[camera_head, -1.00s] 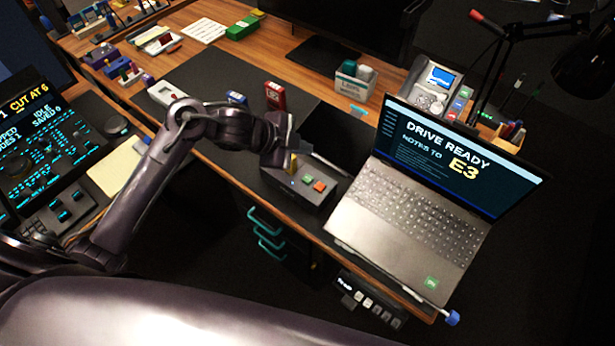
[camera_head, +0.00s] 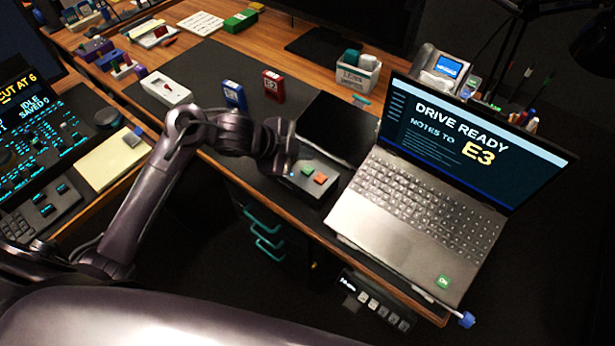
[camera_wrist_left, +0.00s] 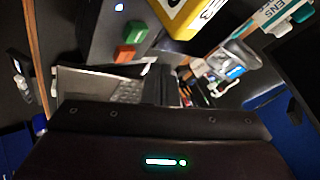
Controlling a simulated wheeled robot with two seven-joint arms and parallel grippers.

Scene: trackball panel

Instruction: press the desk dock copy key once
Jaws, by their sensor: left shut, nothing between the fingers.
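The desk dock (camera_head: 311,185) is a dark grey box at the desk's front edge, left of the laptop. A green key (camera_head: 307,171) and an orange key (camera_head: 320,179) are on its top; I cannot read their labels. In the left wrist view the green key (camera_wrist_left: 137,31) and orange key (camera_wrist_left: 124,53) show near the top, with a small light beside them. A yellow block marked with a 3 (camera_wrist_left: 187,14) stands by the dock there. My left gripper (camera_head: 287,168) is shut and empty, over the dock's left end, hiding part of it. My right gripper is not in view.
The open laptop (camera_head: 415,210) stands close on the right, reading DRIVE READY, NOTES TO E3. Blue (camera_head: 234,95) and red (camera_head: 273,87) blocks and a white switch box (camera_head: 166,88) stand behind the arm. A bin (camera_head: 357,76) stands farther back.

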